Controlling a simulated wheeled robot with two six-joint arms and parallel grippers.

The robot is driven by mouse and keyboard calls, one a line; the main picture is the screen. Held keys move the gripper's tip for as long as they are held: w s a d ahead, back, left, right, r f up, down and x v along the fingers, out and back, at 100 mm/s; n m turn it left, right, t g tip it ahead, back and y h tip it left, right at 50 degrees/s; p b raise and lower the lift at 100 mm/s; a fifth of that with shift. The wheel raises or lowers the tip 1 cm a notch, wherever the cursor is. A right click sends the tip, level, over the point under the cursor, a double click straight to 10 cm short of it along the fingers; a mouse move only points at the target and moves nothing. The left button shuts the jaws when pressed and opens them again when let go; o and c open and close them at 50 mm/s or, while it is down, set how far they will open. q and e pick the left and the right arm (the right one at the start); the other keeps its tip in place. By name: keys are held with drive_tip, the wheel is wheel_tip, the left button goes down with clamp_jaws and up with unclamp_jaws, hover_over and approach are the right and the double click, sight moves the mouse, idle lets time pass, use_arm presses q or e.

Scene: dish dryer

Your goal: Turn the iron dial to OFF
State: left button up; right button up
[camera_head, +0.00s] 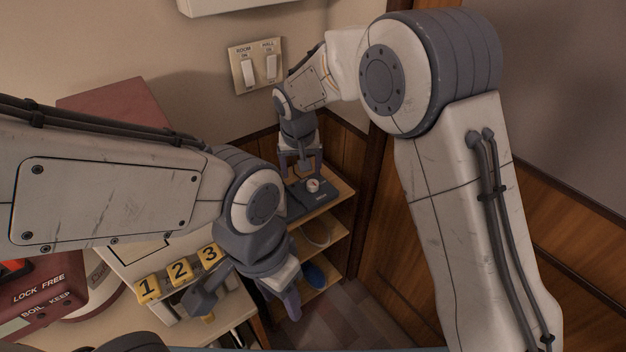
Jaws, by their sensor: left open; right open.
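A small round pale dial (313,186) sits on a dark flat base (325,197) on the top shelf of a small wooden shelf unit. Its marks are too small to read. My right gripper (301,172) points down, open, just above the dark base and slightly to the left of the dial. I cannot tell whether it touches anything. My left gripper (247,302) is open and empty, lower and nearer, beside the yellow number blocks. My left arm hides the left part of the shelf unit.
The wooden shelf (341,190) stands in a corner against panelled walls. A blue thing (314,275) lies on a lower shelf. Yellow blocks marked 1, 2 and 3 (179,272) and a red appliance (45,300) are at the lower left. A two-switch plate (257,66) is on the wall.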

sight(313, 183)
drive_tip(key=w+d+f+m, duration=0.1)
drive_tip(key=w+f, duration=0.4)
drive_tip(key=f, duration=0.1)
drive_tip(key=w+f, duration=0.5)
drive_tip(key=f, duration=0.2)
drive_tip(key=w+d+f+m+t, duration=0.1)
drive_tip(key=w+f, duration=0.4)
drive_tip(key=f, duration=0.1)
drive_tip(key=shift+w+d+f+m+h, duration=0.2)
drive_tip(key=shift+w+d+m+h, duration=0.05)
drive_tip(key=shift+d+m+h, duration=0.05)
clamp_jaws()
